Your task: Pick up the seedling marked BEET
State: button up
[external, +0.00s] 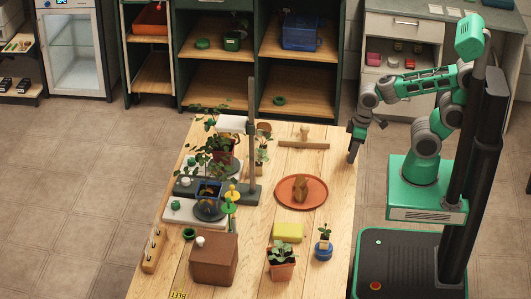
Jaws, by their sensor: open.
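My gripper (353,155) points down near the right edge of the wooden table (335,200), apart from every plant. It is small in the picture and holds nothing that I can see. A yellow label (178,294) that seems to read BEET lies at the bottom edge of the picture, partly cut off; I see no seedling beside it. Candidate plants are a leafy one in an orange pot (281,271), a small seedling in a blue pot (323,249), and a small potted plant (261,155) by the post. I cannot read a mark on any of these.
Two taller plants in a red pot (224,148) and a blue pot (207,192) stand at the left by a grey post (252,130). A brown box (214,262), yellow block (288,232) and orange plate (301,203) stand around. The table's right strip is clear.

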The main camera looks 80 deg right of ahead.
aim_at(260, 147)
jog(key=w+t+b, duration=0.1)
jog(key=w+t, duration=0.1)
jog(key=w, duration=0.3)
jog(key=w+t, duration=0.1)
jog(key=w, duration=0.4)
jog(key=w+a+f+t+b, duration=0.1)
jog(key=w+t, duration=0.1)
jog(key=w, duration=0.3)
jog(key=shift+w+f+m+t+h+b, duration=0.1)
jog(key=shift+w+m+t+h+b, duration=0.2)
jog(key=shift+w+m+b, duration=0.1)
jog(key=w+r+t, duration=0.1)
jog(key=w+t, duration=0.1)
jog(key=w, duration=0.2)
jog(key=w+a+r+t+b, duration=0.1)
jog(key=w+t, duration=0.1)
jog(key=w, duration=0.2)
jog(key=w+a+r+t, duration=0.1)
jog(key=w+t, duration=0.1)
jog(key=w, duration=0.2)
jog(key=shift+w+a+b, duration=0.15)
jog(key=shift+w+b, duration=0.15)
jog(key=shift+b, duration=0.1)
jog(key=x, duration=0.4)
jog(key=d+x, duration=0.1)
jog(key=x, duration=0.2)
jog(key=shift+s+f, duration=0.15)
jog(key=shift+f, duration=0.1)
jog(key=shift+c, duration=0.5)
grip_shut()
